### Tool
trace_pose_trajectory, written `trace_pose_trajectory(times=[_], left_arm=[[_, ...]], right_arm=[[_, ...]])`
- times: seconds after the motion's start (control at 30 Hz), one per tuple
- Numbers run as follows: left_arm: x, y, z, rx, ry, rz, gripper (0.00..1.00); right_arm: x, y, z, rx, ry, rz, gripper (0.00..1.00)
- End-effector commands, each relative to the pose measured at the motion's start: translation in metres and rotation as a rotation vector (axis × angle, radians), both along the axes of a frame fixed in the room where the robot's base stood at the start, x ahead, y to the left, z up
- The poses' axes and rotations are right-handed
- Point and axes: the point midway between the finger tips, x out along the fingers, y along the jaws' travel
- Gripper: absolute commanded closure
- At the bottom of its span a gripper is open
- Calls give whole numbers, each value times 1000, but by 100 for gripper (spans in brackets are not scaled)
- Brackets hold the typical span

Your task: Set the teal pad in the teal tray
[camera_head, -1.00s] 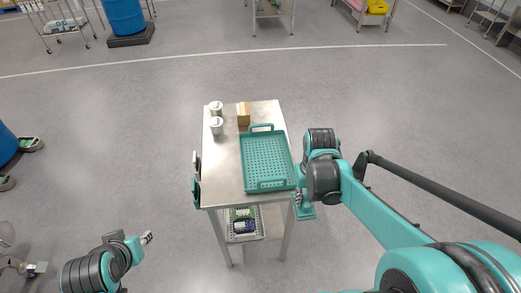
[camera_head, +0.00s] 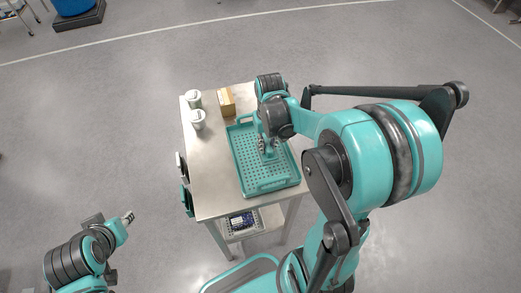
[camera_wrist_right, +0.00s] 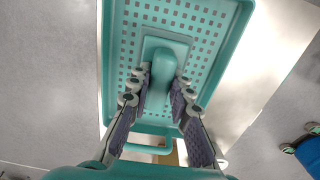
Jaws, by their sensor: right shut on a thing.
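The teal tray (camera_head: 237,160) has a perforated floor and raised rim, and lies on the steel table. My right gripper (camera_head: 268,147) is over the inside of the tray. In the right wrist view its fingers (camera_wrist_right: 162,78) are shut on the upright handle of the teal pad (camera_wrist_right: 178,45). The pad's square plate is over the perforated floor of the tray (camera_wrist_right: 236,45); I cannot tell whether it touches the floor. In the head view the gripper hides much of the pad (camera_head: 274,156). My left gripper (camera_head: 129,217) is away from the table at lower left, too small to judge.
The steel table (camera_head: 205,165) carries two white containers (camera_head: 194,98) (camera_head: 198,119) and a brown box (camera_head: 226,102) near the tray's far end. Dark and teal items (camera_head: 184,185) hang at its left edge. A basket (camera_head: 240,222) sits on the lower shelf.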

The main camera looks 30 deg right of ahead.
Motion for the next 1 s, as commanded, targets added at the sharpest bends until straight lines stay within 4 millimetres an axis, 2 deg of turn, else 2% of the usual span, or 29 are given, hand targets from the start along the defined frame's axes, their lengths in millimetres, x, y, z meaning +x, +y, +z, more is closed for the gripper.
trace_pose_trajectory(times=[0.03,0.1,0.27,0.37,0.6,1.0], left_arm=[[0,0,-7,0,0,0,66],[0,0,-10,0,0,0,66],[0,0,-13,0,0,0,66],[0,0,-15,0,0,0,66],[0,0,-31,0,0,0,66],[0,0,-33,0,0,0,66]], right_arm=[[12,0,-10,0,0,1,100],[24,1,-16,0,0,1,100],[38,2,-23,0,0,0,100],[39,2,-29,0,0,0,100],[39,1,-63,0,0,0,100],[39,1,-68,0,0,0,100]])
